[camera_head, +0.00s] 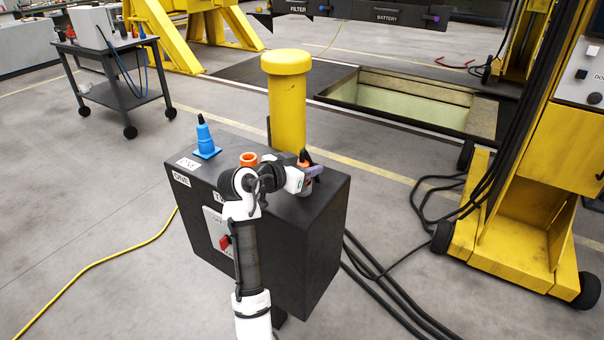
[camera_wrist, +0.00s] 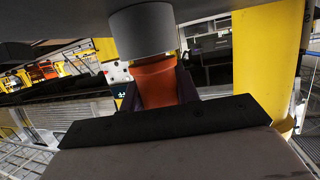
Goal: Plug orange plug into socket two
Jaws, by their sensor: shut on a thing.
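My gripper (camera_head: 308,172) is over the right part of the black box's top in the head view. It is shut on the orange plug (camera_head: 303,162), which shows a black tip and is partly hidden by the gripper. In the wrist view the orange plug (camera_wrist: 157,85) sits between the dark fingers of my gripper (camera_wrist: 158,92), with a grey cylinder (camera_wrist: 143,30) at its upper end. An orange ring socket (camera_head: 249,157) on the black box (camera_head: 318,210) is left of my gripper, partly behind my arm. The "TWO" label is mostly covered by my arm. I cannot tell whether the plug touches the box.
A blue plug (camera_head: 205,140) stands upright at the box's left, by the "ONE" label (camera_head: 181,179). A yellow post (camera_head: 288,100) rises behind the box. A yellow lifting column (camera_head: 500,200) and black cables (camera_head: 390,300) are at right. The floor at left is mostly clear.

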